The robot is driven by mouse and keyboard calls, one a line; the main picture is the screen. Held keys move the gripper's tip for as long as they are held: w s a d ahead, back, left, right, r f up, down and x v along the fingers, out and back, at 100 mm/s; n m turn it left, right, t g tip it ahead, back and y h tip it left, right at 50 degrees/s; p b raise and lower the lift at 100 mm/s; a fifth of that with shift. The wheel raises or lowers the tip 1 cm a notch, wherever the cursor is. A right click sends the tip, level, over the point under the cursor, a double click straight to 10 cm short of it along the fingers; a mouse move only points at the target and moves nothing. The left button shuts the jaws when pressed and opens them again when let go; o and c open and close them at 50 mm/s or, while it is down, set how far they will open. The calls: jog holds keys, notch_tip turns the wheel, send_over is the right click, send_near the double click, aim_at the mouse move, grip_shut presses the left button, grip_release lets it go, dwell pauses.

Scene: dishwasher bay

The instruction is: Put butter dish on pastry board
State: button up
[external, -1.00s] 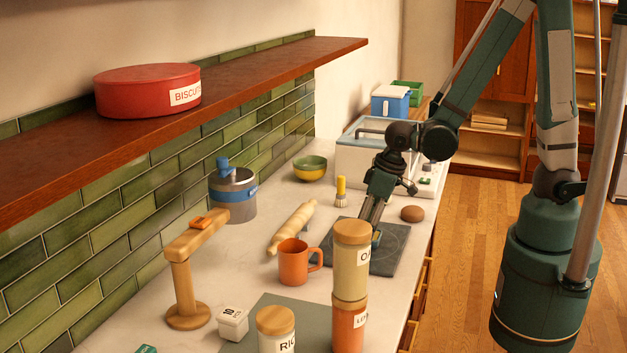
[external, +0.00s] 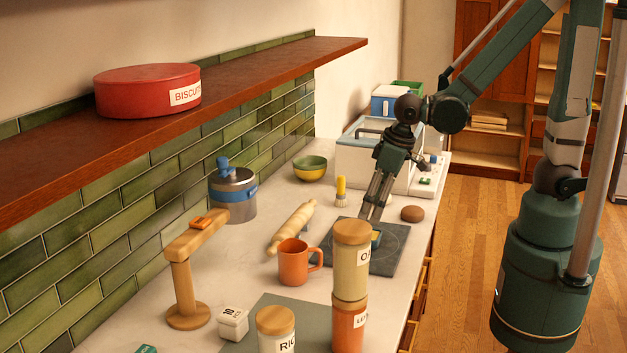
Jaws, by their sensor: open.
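A small yellow and blue item (external: 376,236), which looks like the butter dish, is on a dark square slab (external: 390,262) with faint ring marks. The oat-coloured jar partly hides it. My gripper (external: 371,216) points down at the slab's far edge, just behind the small item, with its fingers apart and nothing seen between them. A flat grey-green board (external: 258,312) lies at the front of the counter, partly covered by jars. I cannot tell for certain which of the two flat pieces is the pastry board.
A tall jar (external: 351,262) on an orange jar (external: 348,325) stands in front of the slab. An orange mug (external: 293,262), rolling pin (external: 291,228), brush (external: 341,192) and brown bun (external: 412,214) are around it. A wooden stand (external: 182,275) is at left.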

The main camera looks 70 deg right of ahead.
jog(key=shift+v, duration=1.6)
jog(key=shift+r, duration=0.1)
jog(key=s+d+r+t, duration=0.2)
jog(key=s+d+r, duration=0.2)
jog(key=r, duration=0.3)
jog(key=s+d+r+t, duration=0.2)
jog(key=s+d+r, duration=0.2)
jog(key=r, duration=0.3)
jog(key=shift+s+r, duration=0.25)
jog(key=shift+r, duration=0.05)
